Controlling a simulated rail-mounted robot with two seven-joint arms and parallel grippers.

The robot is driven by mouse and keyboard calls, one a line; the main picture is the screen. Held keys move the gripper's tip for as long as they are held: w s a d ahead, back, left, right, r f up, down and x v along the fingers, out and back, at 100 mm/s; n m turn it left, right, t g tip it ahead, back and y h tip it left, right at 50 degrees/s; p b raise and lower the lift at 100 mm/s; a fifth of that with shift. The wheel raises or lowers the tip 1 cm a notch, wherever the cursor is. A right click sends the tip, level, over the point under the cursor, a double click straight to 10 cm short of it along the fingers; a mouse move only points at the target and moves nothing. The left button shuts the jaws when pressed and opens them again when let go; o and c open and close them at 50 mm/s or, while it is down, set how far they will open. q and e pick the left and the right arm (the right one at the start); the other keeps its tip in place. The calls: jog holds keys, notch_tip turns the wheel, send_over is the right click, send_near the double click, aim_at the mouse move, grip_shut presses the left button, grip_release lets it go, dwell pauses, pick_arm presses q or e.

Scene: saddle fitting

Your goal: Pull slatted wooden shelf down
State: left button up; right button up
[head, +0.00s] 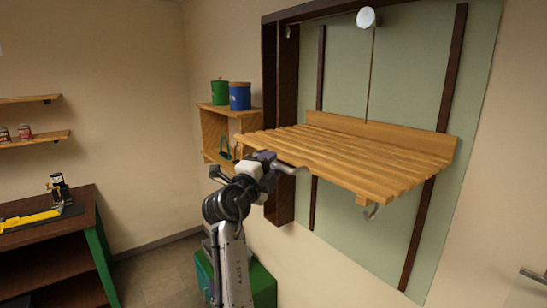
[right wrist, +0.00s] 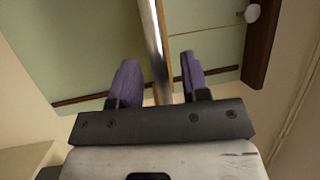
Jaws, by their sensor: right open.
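The slatted wooden shelf (head: 350,158) sticks out from the green wall panel in the head view, high up and roughly level. A cord runs up from it to a round white pulley (head: 366,17). Metal hooked pieces (head: 372,213) show under its front edge. My right gripper (head: 268,160) is at the shelf's front left corner. In the right wrist view its two purple fingers (right wrist: 160,80) are apart, with a narrow wood and shiny metal strip (right wrist: 158,50) between them. I cannot tell whether they touch it. My left gripper is not in view.
A small wooden wall shelf (head: 213,135) with a green can (head: 219,92) and a blue can (head: 240,96) is just left of the dark frame. A green box (head: 263,284) stands below. A workbench (head: 50,235) is at the far left.

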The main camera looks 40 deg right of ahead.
jog(key=shift+x, duration=1)
grip_shut()
